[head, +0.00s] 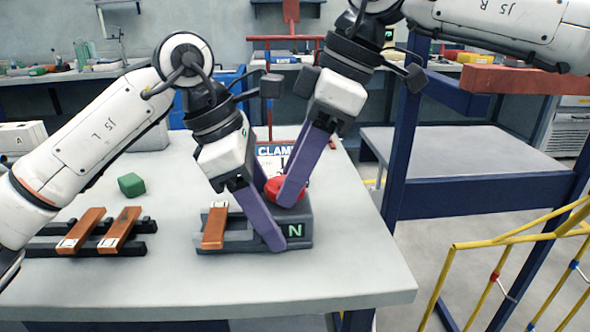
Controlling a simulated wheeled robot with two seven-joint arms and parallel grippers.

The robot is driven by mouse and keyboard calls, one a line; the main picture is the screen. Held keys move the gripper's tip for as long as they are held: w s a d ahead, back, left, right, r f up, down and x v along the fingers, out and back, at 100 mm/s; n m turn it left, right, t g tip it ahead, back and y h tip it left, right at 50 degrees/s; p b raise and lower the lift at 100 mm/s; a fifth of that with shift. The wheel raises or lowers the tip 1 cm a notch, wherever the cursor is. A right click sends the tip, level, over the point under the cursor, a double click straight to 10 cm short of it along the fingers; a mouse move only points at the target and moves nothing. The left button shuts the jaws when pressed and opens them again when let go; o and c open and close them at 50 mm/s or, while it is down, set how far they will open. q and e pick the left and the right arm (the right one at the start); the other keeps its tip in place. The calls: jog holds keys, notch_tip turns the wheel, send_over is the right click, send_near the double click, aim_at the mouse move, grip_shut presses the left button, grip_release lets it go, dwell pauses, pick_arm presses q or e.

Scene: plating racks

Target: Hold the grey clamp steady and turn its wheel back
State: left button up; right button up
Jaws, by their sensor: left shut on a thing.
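The grey clamp (305,215) sits near the right side of the table, with a green N on its front. Its red wheel (271,187) is on top, partly hidden by purple fingers. An orange-brown bar (214,230) lies across the dark rails at the clamp's left. My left gripper (268,222) is shut on the clamp body, one finger down its front; the other is mostly hidden. My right gripper (288,194) points down from above with its fingertips at the wheel. Its fingers overlap in this view, so I cannot tell how far apart they are.
Another dark rack (140,226) with two orange-brown bars lies left on the table. A green block (131,185) sits behind it. A sign reading CLAMP (275,151) stands behind the clamp. A blue post (402,150) and yellow railing (500,243) are at the right. The table's front is clear.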

jog(key=c, duration=0.5)
jog(key=shift+o, duration=0.2)
jog(key=n, duration=0.1)
jog(key=n+g, duration=0.1)
jog(key=n, duration=0.2)
jog(key=shift+w+n+g, duration=0.3)
jog(key=shift+n+g, duration=0.1)
jog(key=o, duration=1.1)
jog(key=shift+c, duration=0.2)
jog(key=shift+r, duration=0.15)
jog(key=v, duration=1.1)
jog(key=shift+r, duration=0.4)
jog(key=shift+d, duration=0.1)
